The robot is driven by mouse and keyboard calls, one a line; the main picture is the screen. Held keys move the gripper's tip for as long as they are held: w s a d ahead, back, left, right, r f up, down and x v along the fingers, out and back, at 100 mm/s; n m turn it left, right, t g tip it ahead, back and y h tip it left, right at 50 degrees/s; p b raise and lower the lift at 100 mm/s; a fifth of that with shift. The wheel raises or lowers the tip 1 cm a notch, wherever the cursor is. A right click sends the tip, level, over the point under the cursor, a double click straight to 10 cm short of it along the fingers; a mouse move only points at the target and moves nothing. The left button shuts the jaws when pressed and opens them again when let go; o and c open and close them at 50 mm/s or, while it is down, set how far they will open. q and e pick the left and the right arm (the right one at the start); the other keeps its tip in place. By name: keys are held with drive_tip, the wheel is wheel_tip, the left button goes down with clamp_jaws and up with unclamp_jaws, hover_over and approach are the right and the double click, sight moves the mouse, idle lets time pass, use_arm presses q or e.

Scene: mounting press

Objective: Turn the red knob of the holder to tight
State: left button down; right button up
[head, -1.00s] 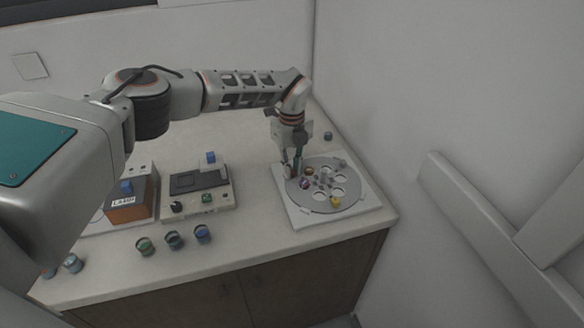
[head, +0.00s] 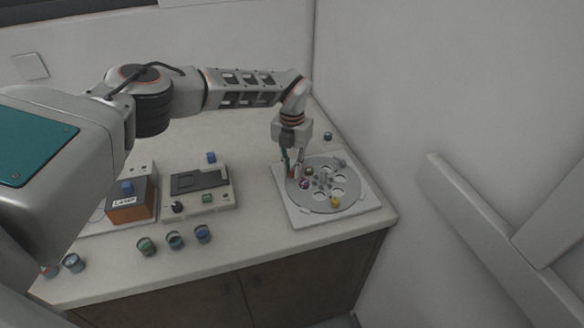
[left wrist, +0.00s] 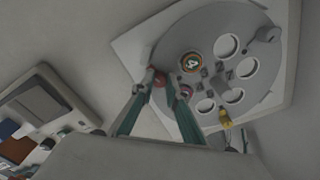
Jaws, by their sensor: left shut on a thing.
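The holder is a grey round disc (head: 325,203) on a white square base (head: 300,218) at the right of the counter; the disc also fills the upper right of the left wrist view (left wrist: 205,25). The red knob (left wrist: 159,77) is at the disc's edge in the left wrist view, between my fingertips. My left gripper (head: 292,173) points down at the disc's left edge, shut on the red knob. In the left wrist view, its two fingers (left wrist: 164,82) sit on either side of the knob. The fingers largely hide the knob in the head view. My right gripper is not in view.
A purple knob (head: 305,184) is close beside the fingers, and a yellow knob (head: 335,202) is at the disc's front. A beige device (head: 222,201) and an orange lamp box (head: 130,212) stand left. Several small jars (head: 175,240) line the counter front. A wall rises right.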

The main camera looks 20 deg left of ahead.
sight(292, 171)
use_arm(q)
drive_tip(key=m, duration=0.6)
drive_tip(key=shift+m, duration=0.3)
drive_tip(key=m, duration=0.3)
drive_tip(key=shift+m, duration=0.3)
drive_tip(key=m, duration=0.3)
drive_tip(key=shift+m, duration=0.3)
drive_tip(key=m, duration=1.3)
drive_tip(key=shift+m, duration=0.3)
drive_tip(key=c, duration=2.3)
unclamp_jaws()
wheel_tip(292, 171, up, 12)
drive_tip(key=shift+r, duration=0.1)
